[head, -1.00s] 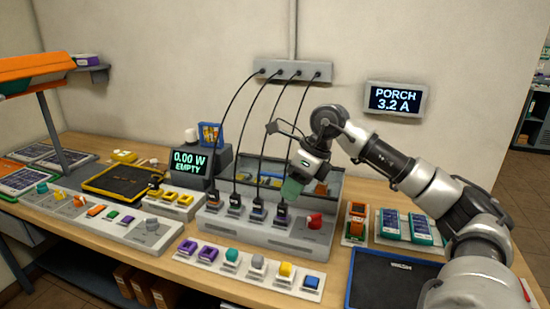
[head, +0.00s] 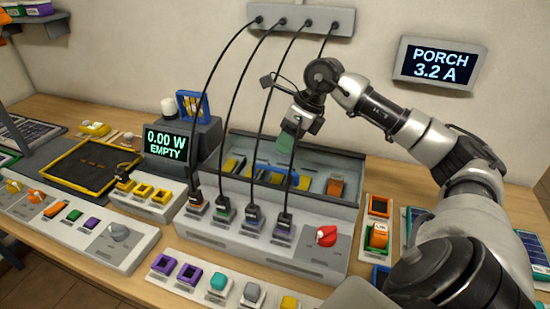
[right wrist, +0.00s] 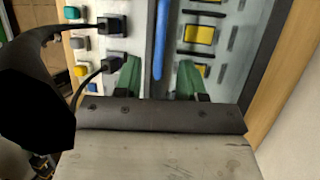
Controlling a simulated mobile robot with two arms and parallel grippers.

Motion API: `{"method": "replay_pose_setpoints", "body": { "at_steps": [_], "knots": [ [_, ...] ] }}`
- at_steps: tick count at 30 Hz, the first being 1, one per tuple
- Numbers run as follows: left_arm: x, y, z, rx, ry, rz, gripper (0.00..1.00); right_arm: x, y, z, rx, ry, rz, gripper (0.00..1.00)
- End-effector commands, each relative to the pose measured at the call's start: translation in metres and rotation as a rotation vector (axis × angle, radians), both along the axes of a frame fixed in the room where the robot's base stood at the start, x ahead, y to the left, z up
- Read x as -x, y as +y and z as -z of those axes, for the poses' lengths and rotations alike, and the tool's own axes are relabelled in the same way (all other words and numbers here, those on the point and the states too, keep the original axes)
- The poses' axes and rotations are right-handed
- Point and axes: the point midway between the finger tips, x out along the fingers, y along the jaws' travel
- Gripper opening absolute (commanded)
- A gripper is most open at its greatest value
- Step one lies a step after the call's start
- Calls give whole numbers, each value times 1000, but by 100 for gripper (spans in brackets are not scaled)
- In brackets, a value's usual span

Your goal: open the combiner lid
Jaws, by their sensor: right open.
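The combiner (head: 270,238) is a grey box on the bench with several black cables plugged into its front and a red knob at its right. Behind the plugs is its bay with a dark rim, where yellow and orange parts show. A blue bar handle (head: 278,172) runs across it, apparently on a clear lid; I cannot tell the lid's edges. My right gripper (head: 290,146) is open, with green fingers pointing down above the bay. In the right wrist view, the blue handle (right wrist: 160,40) lies between the lines of the two green fingers (right wrist: 158,78), apparently beyond their tips. My left gripper is out of view.
Cables rise from the plugs to a wall strip (head: 300,20), close beside my right gripper. A display reading 0.00 W EMPTY (head: 168,142) stands left of the combiner. A row of coloured buttons (head: 220,283) lies in front. Orange and green holders (head: 377,237) stand at the right.

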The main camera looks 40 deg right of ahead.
Motion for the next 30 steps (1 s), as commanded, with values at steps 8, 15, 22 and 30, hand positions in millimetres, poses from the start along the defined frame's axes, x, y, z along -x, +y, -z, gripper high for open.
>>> {"method": "replay_pose_setpoints", "body": {
  "at_steps": [8, 15, 22, 30],
  "knots": [
    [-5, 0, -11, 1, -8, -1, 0, -13, 18, 45, -4, 3, -1, 40],
    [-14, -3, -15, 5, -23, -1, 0, -18, 24, 62, -1, -1, -1, 40],
    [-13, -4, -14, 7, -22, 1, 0, -18, 24, 64, -1, -1, 0, 40],
    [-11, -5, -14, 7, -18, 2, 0, -18, 24, 63, 0, 0, 0, 5]
  ]
}}
